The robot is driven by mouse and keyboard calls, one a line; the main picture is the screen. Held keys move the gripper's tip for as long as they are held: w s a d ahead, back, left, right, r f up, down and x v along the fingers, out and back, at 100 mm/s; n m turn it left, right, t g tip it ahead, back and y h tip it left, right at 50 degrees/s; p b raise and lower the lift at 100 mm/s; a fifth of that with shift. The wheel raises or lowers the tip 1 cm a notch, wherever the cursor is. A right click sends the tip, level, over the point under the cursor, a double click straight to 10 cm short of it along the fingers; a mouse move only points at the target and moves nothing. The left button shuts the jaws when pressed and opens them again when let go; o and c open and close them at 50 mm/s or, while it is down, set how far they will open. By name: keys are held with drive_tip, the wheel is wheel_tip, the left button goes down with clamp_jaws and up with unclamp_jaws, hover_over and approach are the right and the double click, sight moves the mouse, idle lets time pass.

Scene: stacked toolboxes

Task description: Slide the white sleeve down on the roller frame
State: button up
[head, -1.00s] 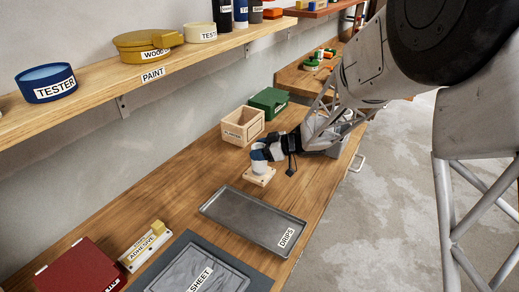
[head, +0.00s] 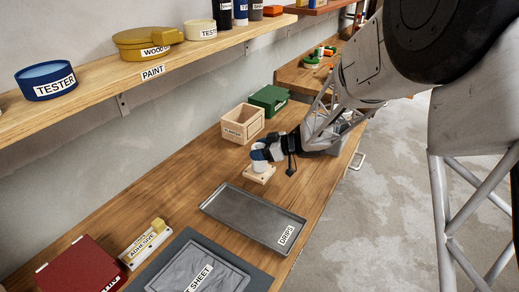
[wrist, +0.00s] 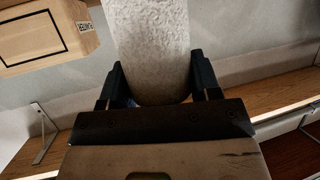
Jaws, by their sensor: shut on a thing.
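The white sleeve (head: 259,166) stands upright over a small pale wooden base (head: 262,178) on the bench in the head view. I take this base to be part of the roller frame; the rest of the frame is hidden by the sleeve and gripper. My gripper (head: 260,153) reaches in from the right and is shut around the sleeve's upper part. In the wrist view the speckled white sleeve (wrist: 150,45) sits between the two dark fingers of my gripper (wrist: 160,85). I cannot tell whether the sleeve's lower end touches the base.
A wooden box (head: 243,127) and a green case (head: 269,98) stand just behind. A grey drip tray (head: 252,220) lies in front. An adhesive block (head: 143,245), a red box (head: 80,268) and a sheet tray (head: 200,270) are nearer. A shelf (head: 120,80) runs above on the left.

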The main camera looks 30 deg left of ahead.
drive_tip(key=shift+f, duration=0.15)
drive_tip(key=o, duration=0.9)
drive_tip(key=shift+d, duration=0.1)
drive_tip(key=shift+v, duration=3.85)
